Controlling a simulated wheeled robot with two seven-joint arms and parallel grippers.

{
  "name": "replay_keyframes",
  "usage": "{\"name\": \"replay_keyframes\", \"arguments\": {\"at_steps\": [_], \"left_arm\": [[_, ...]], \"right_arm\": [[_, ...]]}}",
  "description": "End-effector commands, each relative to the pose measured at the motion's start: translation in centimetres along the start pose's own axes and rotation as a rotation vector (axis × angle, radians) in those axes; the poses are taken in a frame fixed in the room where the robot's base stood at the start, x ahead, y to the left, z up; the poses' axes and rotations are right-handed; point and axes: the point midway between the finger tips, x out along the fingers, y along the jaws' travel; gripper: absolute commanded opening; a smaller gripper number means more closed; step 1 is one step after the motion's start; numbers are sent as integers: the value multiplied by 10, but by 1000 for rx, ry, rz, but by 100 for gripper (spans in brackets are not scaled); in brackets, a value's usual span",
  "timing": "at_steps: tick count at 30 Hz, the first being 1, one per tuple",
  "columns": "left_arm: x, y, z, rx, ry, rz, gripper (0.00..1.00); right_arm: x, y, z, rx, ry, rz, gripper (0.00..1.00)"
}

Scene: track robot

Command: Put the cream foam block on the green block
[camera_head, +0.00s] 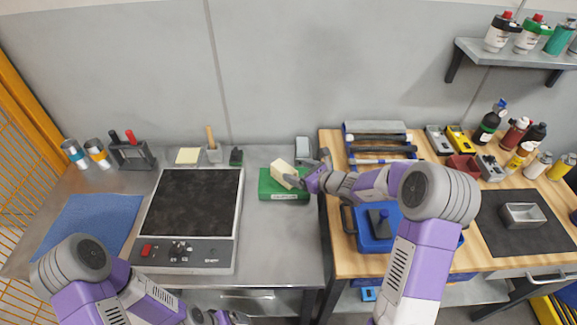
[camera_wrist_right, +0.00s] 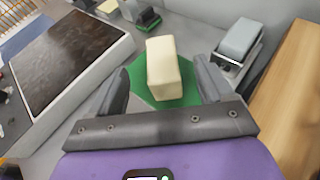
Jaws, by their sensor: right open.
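The cream foam block (camera_head: 283,173) sits on the green block (camera_head: 284,195) on the grey bench. In the right wrist view the cream foam block (camera_wrist_right: 164,66) stands between and just beyond the fingertips, with the green block (camera_wrist_right: 181,96) beneath it. My right gripper (camera_head: 298,180) is at the right side of the cream block, and its fingers (camera_wrist_right: 162,82) are spread apart with gaps to the block. My left arm is low at the left in the head view; its gripper (camera_head: 222,317) is at the bottom edge, mostly cut off, and its jaws cannot be made out.
A black-topped hot plate (camera_head: 190,205) stands left of the green block. A grey device (camera_head: 303,147) is behind it. The wooden bench (camera_head: 333,175) begins at the right, with a blue case (camera_head: 372,240). A blue cloth (camera_head: 90,222) lies at far left.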

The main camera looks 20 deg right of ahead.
Motion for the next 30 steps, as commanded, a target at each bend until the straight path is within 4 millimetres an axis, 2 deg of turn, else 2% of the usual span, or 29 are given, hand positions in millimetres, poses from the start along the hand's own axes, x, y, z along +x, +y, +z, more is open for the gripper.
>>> {"name": "replay_keyframes", "arguments": {"at_steps": [1,3,9,26,30], "left_arm": [[-3,1,0,0,0,0,100],[-5,2,0,0,0,0,100],[-8,3,0,0,0,0,100],[-8,3,0,0,0,0,100],[-18,7,1,0,0,0,100]], "right_arm": [[-13,-1,1,2,1,-4,81],[-25,0,1,1,0,-2,81],[-46,0,1,1,-1,-1,81],[-49,0,0,1,0,0,81],[-53,0,10,1,0,0,81]]}}
